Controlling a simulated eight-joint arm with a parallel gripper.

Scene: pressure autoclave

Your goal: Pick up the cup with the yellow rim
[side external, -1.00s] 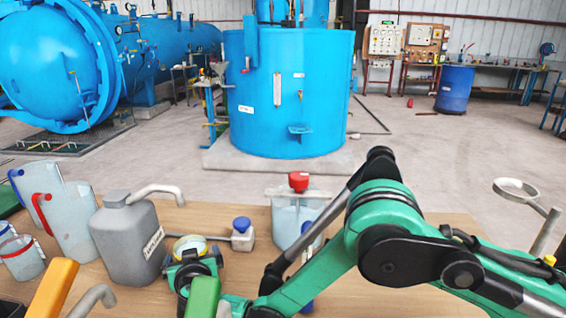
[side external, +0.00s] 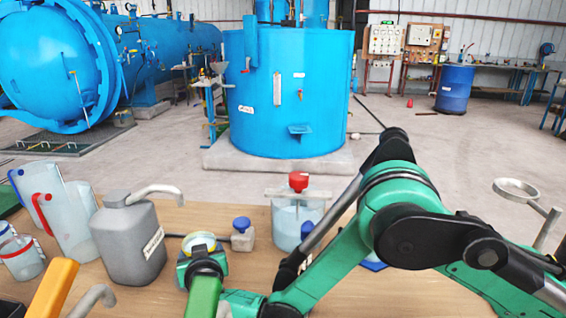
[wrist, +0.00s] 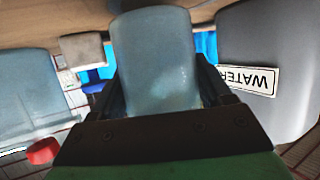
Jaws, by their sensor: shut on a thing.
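The grey WATER jug (side external: 130,240) is close on the left. A small blue-capped bottle (side external: 243,236) and a red-topped clear container (side external: 296,220) stand to the right. Clear pitchers (side external: 70,220) stand at the far left of the wooden table (side external: 225,215).

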